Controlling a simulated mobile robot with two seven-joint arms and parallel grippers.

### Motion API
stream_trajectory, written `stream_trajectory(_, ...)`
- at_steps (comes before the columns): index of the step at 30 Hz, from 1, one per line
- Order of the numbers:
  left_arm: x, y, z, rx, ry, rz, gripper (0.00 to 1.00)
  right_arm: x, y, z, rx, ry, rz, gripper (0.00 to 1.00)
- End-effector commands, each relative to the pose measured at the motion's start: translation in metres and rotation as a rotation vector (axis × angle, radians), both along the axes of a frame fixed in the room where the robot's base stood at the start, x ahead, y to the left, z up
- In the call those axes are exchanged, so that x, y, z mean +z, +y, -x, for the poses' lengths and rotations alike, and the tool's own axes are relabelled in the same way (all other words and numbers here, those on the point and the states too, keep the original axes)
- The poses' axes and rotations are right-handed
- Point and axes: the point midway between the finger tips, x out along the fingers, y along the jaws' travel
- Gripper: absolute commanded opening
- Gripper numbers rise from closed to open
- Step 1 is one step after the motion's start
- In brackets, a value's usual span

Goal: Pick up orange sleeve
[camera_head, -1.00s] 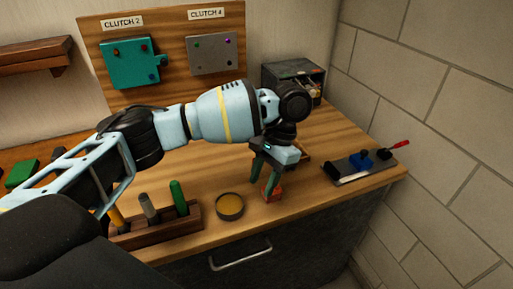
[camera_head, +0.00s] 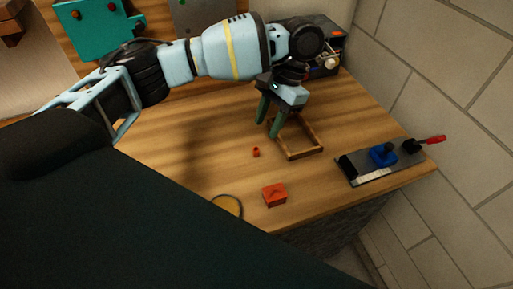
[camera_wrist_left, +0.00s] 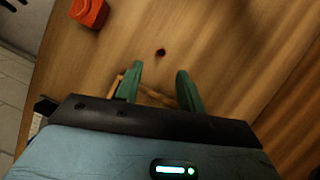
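A small orange-red sleeve (camera_head: 256,152) stands on the wooden bench, in front of and slightly left of my left gripper (camera_head: 268,120). In the left wrist view the sleeve (camera_wrist_left: 161,52) looks small and dark, just beyond the gap between the green fingertips (camera_wrist_left: 160,68). The left gripper is open, with nothing between its fingers, and is apart from the sleeve. My right gripper is not in view.
An orange-red block (camera_head: 274,195) sits near the front edge, beside a round yellow-topped tin (camera_head: 228,206). A wooden frame (camera_head: 303,155) lies just right of the gripper. A grey tray (camera_head: 370,172) with tools is further right. Bench around the sleeve is clear.

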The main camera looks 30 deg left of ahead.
Motion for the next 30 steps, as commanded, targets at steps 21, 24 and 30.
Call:
stream_trajectory(21, -0.064, 0.012, 0.025, 0.000, 0.004, -0.001, 0.39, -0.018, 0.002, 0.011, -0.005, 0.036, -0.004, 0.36)
stream_trajectory(24, -0.067, 0.013, 0.027, 0.001, 0.002, -0.001, 0.39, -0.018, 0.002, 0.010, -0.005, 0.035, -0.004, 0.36)
stream_trajectory(30, -0.068, 0.013, 0.027, 0.001, -0.001, -0.001, 0.39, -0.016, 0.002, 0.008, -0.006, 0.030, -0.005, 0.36)
